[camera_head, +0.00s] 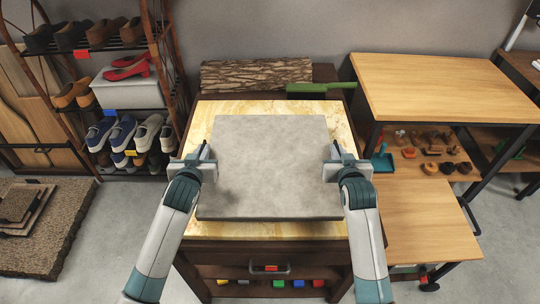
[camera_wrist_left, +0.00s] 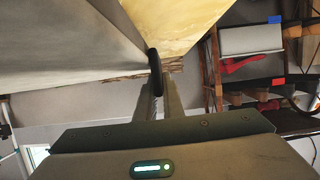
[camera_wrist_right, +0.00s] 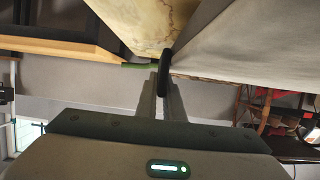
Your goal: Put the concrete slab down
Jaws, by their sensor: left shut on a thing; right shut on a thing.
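The concrete slab (camera_head: 268,165) is a flat grey square held between my two grippers, over the yellow stone top (camera_head: 230,108) of a dark wooden cabinet. My left gripper (camera_head: 202,160) is shut on its left edge, and my right gripper (camera_head: 336,160) is shut on its right edge. The slab also shows in the left wrist view (camera_wrist_left: 70,45) and in the right wrist view (camera_wrist_right: 265,45). It looks about level. I cannot tell whether its underside touches the top. The slab hides most of the stone top.
A bark-covered log piece (camera_head: 255,74) and a green-handled tool (camera_head: 315,87) lie behind the stone top. A shoe rack (camera_head: 105,45) stands at the left. A wooden table (camera_head: 440,85) and a lower bench (camera_head: 415,215) stand at the right. Paving pieces (camera_head: 40,230) lie on the floor.

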